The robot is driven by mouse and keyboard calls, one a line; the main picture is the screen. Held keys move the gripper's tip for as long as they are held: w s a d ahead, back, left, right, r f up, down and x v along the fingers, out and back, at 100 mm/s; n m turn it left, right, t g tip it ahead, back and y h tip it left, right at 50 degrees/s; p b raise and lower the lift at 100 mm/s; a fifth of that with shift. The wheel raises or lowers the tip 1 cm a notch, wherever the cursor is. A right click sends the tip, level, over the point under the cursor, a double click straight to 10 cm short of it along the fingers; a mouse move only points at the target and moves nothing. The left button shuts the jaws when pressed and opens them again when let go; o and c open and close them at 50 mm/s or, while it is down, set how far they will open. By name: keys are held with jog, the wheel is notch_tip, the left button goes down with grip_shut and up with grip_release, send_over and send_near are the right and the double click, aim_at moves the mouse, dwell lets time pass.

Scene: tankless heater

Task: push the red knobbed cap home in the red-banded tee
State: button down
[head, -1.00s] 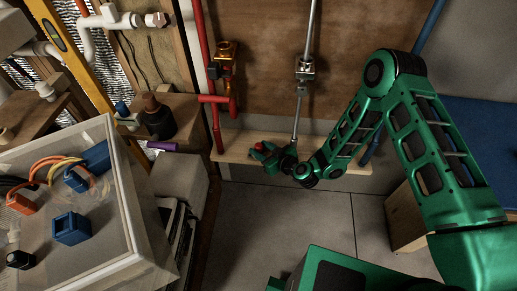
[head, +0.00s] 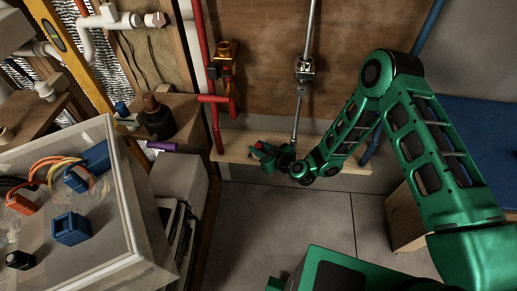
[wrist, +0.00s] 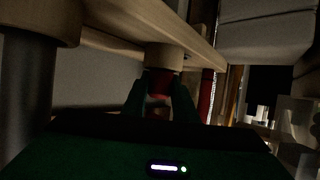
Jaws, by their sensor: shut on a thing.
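My gripper (head: 262,157) is low in front of the wooden ledge in the head view. In the wrist view its two dark green fingers (wrist: 160,103) are closed on a small, dark reddish piece, which looks like the red knobbed cap (wrist: 157,100). Just beyond the fingertips is a dull red band (wrist: 162,82) under a tan round end (wrist: 163,57), perhaps the red-banded tee. The light is dim, and I cannot tell whether the cap touches or sits inside it. In the head view the fingers hide most of the cap.
The wooden ledge (head: 235,146) runs along the wall base behind my gripper. A red pipe (head: 216,130) stands to its left and a grey metal pipe (head: 297,110) rises close behind. A clear bin (head: 125,205) fills the left. Floor in front is open.

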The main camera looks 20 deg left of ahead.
aim_at(259, 145)
jog(key=shift+d+r, duration=0.1)
jog(key=shift+r, duration=0.05)
jog(key=shift+r, duration=0.35)
jog(key=shift+r, duration=0.55)
jog(key=shift+r, duration=2.4)
